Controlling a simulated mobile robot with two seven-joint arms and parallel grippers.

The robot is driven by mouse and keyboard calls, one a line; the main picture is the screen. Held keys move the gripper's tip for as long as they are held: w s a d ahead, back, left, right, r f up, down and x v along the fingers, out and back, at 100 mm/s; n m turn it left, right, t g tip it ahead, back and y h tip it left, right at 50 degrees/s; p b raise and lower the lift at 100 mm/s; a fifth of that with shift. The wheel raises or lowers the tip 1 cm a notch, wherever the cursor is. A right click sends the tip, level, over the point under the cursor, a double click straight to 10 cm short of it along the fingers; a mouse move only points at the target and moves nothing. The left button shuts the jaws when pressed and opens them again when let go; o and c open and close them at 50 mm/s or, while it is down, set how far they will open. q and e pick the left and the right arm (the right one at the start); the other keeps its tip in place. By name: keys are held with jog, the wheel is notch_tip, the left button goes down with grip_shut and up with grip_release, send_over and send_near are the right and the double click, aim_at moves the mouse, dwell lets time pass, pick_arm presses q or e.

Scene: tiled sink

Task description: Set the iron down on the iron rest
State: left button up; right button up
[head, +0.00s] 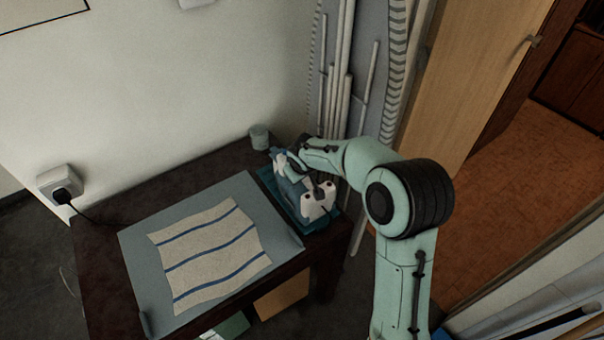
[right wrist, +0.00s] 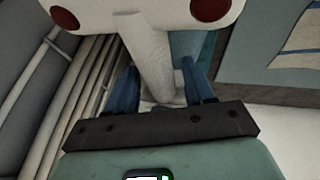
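The iron (head: 318,205), white and blue-grey, is at the right end of the dark table. It is over the teal iron rest (head: 335,220), whose edges show around it. I cannot tell whether the iron touches the rest. My right gripper (right wrist: 163,92) has its blue fingers on either side of the iron's white handle (right wrist: 150,55), close against it. The iron's white end with two dark red round spots shows at the top of the right wrist view. In the head view my right arm partly covers the handle. My left gripper is not in view.
A grey ironing mat (head: 140,255) with a striped cloth (head: 210,250) lies left of the rest. A small pale green cup (head: 259,137) stands behind. White poles (head: 342,60) lean at the wall. A plug and cord (head: 65,195) are at left.

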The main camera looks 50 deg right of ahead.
jog(key=shift+o, duration=0.4)
jog(key=shift+s+f, duration=0.15)
jog(key=shift+f, duration=0.1)
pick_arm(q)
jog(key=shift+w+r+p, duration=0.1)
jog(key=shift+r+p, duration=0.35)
pick_arm(e)
jog(key=v, duration=1.3)
jog(key=shift+r, duration=0.4)
jog(key=shift+a+f, duration=0.1)
